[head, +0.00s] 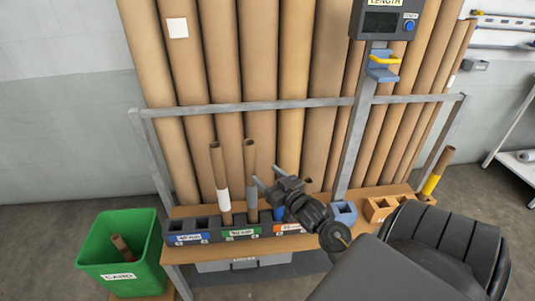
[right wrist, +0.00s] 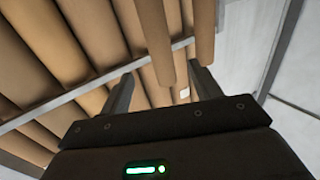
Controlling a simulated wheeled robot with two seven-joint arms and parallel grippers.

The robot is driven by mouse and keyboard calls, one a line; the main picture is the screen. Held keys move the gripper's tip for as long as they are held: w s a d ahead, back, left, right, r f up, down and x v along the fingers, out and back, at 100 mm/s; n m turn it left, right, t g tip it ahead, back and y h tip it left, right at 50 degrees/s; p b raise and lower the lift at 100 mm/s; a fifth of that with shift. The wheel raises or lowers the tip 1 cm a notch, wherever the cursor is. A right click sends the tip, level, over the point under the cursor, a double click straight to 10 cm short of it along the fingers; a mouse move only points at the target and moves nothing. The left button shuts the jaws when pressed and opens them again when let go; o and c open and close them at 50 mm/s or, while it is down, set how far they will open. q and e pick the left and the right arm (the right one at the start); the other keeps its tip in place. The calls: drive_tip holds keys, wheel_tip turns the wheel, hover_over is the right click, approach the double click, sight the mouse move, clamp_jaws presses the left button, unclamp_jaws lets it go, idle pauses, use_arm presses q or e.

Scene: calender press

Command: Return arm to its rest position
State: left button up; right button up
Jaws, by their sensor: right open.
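My right arm comes in from the lower right in the head view. Its gripper (head: 268,177) is open over the workbench, with its two fingers pointing up and left. It is close to a short cardboard tube with a grey band (head: 250,170); I cannot tell whether they touch. In the right wrist view the open fingers (right wrist: 163,88) have nothing clearly held between them, and tall brown rolls show beyond. My left gripper is not in view.
A tube with a white band (head: 220,178) stands beside the grey-banded one in a dark rack (head: 190,238) with coloured labels. A green bin (head: 122,245) stands at left. A length gauge (head: 385,22) hangs above. A yellow-banded tube (head: 438,168) stands at right.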

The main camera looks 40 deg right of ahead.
idle(0.6)
wheel_tip(320, 180, down, 19)
drive_tip(key=s+g, duration=0.1)
drive_tip(key=g, duration=0.3)
drive_tip(key=s+a+f+n+g, duration=0.15)
drive_tip(key=s+f, duration=0.25)
drive_tip(key=f, duration=0.5)
drive_tip(key=s+a+f+m+g, duration=0.1)
drive_tip(key=s+a+f+g, duration=0.25)
drive_tip(key=f, duration=0.55)
drive_tip(key=s+a+f+n+g+y, duration=0.2)
drive_tip(key=s+a+f+g, duration=0.25)
drive_tip(key=s+f, duration=1)
drive_tip(key=s+a+f+g, duration=0.1)
drive_tip(key=s+a+f, duration=0.1)
drive_tip(key=s, duration=0.7)
drive_tip(key=s+a+f+n+g, duration=0.1)
drive_tip(key=s+a, duration=0.4)
drive_tip(key=s, duration=0.5)
wheel_tip(320, 180, down, 2)
drive_tip(key=shift+s+a+f+g, duration=0.15)
drive_tip(key=shift+s+f+g, duration=0.1)
drive_tip(key=shift+g, duration=0.4)
